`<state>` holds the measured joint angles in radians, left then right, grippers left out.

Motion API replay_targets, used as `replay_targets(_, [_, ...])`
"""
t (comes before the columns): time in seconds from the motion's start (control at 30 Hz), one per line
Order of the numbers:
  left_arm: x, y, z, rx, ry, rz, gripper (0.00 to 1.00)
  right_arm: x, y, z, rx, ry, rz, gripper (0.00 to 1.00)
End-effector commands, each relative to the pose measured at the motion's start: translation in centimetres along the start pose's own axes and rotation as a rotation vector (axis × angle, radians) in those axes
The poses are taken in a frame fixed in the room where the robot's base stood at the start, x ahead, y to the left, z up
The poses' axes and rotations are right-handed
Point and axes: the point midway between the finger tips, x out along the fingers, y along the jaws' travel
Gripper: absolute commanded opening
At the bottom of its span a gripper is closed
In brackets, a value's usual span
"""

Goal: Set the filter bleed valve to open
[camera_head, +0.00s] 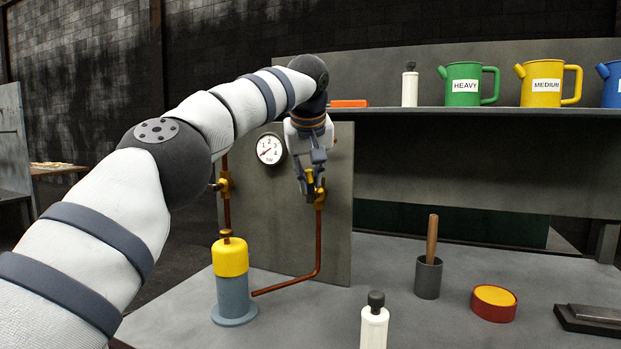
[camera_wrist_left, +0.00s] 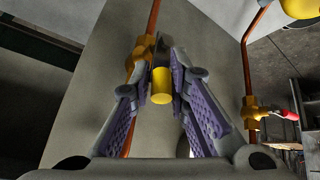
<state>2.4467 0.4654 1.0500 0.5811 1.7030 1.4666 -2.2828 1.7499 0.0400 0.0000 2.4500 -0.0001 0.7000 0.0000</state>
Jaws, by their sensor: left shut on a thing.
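A brass valve (camera_wrist_left: 140,63) with a yellow-tipped handle (camera_wrist_left: 161,86) sits on a copper pipe on the grey panel; the valve also shows in the head view (camera_head: 321,197). My left gripper (camera_head: 311,188) is at this handle, its purple-padded fingers on either side of the yellow tip in the left wrist view, shut on it. A second brass valve (camera_head: 223,184) is on the left pipe; its red handle (camera_wrist_left: 287,114) shows in the left wrist view. I read no label naming either valve. My right gripper is out of view.
A round gauge (camera_head: 270,149) is on the panel (camera_head: 335,240). A yellow-topped grey canister (camera_head: 230,290) stands below, joined by a copper pipe. A white bottle (camera_head: 374,328), a grey cup (camera_head: 428,278) and a red round tin (camera_head: 493,303) stand on the bench. Coloured cans line the shelf.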

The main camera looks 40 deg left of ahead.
Motion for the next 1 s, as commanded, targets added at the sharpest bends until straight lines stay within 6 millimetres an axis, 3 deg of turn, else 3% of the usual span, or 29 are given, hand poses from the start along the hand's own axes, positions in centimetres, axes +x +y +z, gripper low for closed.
replay_targets(0.03, [0.0, -0.2, -0.1, -0.004, 0.000, -0.003, 0.00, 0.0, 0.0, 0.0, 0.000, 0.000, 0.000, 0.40])
replay_targets(0.07, [0.1, -0.2, -0.1, -0.004, 0.000, -0.003, 0.18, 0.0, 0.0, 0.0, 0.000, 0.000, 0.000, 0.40])
replay_targets(0.13, [0.1, -0.2, -0.1, -0.004, 0.000, -0.003, 0.34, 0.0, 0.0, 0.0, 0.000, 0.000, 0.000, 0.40])
replay_targets(0.47, [-0.3, -0.1, -0.1, -0.001, 0.001, -0.001, 0.34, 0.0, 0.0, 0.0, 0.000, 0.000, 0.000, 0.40])
replay_targets(0.57, [-2.0, 0.0, -0.1, 0.000, 0.002, 0.001, 0.34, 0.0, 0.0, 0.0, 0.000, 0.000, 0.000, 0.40])
replay_targets(0.8, [-8.6, -0.1, -0.1, -0.003, 0.003, 0.000, 0.34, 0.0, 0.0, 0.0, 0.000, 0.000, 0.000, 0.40])
replay_targets(1.0, [-11.6, -0.1, -0.1, -0.003, 0.001, -0.002, 0.34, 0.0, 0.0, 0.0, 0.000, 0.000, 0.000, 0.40])
